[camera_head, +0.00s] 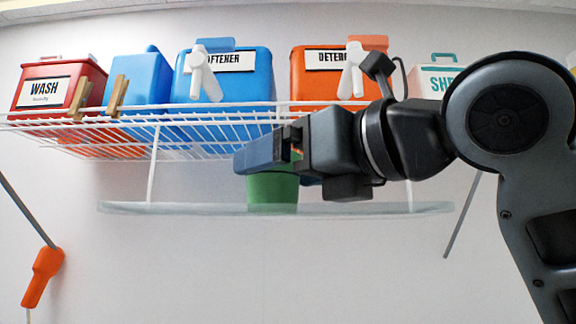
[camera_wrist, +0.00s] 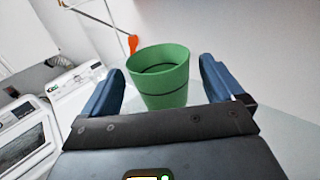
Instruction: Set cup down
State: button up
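The green cup (camera_head: 272,192) is upright at the glassy lower shelf (camera_head: 180,208), and its base appears to rest there. My gripper (camera_head: 258,155) is level with the top of the cup in the head view and hides its rim. In the wrist view the cup (camera_wrist: 160,80) lies between the two blue fingers of my gripper (camera_wrist: 160,72), which are spread wide. A narrow gap shows between the cup and the right finger; contact at the left finger is unclear.
A white wire rack (camera_head: 140,118) above holds a red WASH box (camera_head: 58,80), a blue softener box (camera_head: 225,85) and an orange detergent box (camera_head: 312,75). An orange-handled tool (camera_head: 42,275) hangs at left. The lower shelf is clear on both sides of the cup.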

jog(key=shift+r, duration=0.25)
jog(key=b+v, duration=0.3)
jog(key=v, duration=0.9)
jog(key=shift+d+f, duration=0.15)
